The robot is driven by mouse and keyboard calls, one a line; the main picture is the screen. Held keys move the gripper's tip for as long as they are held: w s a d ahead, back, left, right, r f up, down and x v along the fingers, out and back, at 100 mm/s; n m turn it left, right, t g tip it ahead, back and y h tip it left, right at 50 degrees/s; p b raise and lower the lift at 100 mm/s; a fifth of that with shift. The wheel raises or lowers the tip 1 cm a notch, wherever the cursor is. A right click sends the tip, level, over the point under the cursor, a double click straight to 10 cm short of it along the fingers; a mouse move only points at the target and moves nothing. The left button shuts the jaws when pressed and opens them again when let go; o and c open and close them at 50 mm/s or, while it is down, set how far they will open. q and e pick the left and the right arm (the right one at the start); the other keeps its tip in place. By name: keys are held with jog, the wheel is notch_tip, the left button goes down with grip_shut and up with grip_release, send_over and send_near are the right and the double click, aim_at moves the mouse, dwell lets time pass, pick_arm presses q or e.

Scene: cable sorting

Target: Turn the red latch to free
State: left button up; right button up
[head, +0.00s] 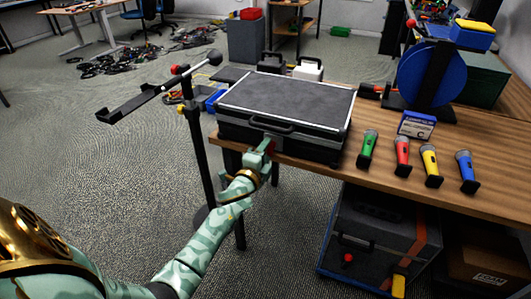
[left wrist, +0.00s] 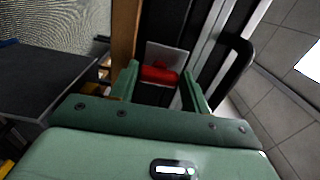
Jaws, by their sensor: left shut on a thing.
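The black case (head: 285,100) with silver edges lies closed on the wooden table, its handle facing me. The red latch (left wrist: 158,75) shows in the left wrist view on a light metal plate on the case's front. It lies crosswise between the fingers of my left gripper (left wrist: 161,88). In the head view my left gripper (head: 266,148) is at the case's front, just below the handle (head: 271,123). It is shut on the red latch, which is mostly hidden by the fingers there. My right gripper is not in view.
Green, red, yellow and blue microphones (head: 402,155) stand right of the case. A blue reel (head: 424,75) stands behind them. A black stand (head: 197,150) with a tray arm rises left of the case, close to my left arm. A dark case (head: 380,240) sits under the table.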

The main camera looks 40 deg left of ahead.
pick_arm(q)
jog(key=o, duration=1)
jog(key=shift+s, duration=0.1)
jog(key=p+v, duration=0.2)
jog(key=v, duration=1.4)
jog(key=shift+p, duration=0.35)
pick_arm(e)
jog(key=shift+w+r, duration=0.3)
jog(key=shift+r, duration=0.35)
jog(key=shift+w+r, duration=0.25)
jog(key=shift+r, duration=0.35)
pick_arm(q)
jog(key=shift+d, duration=0.1)
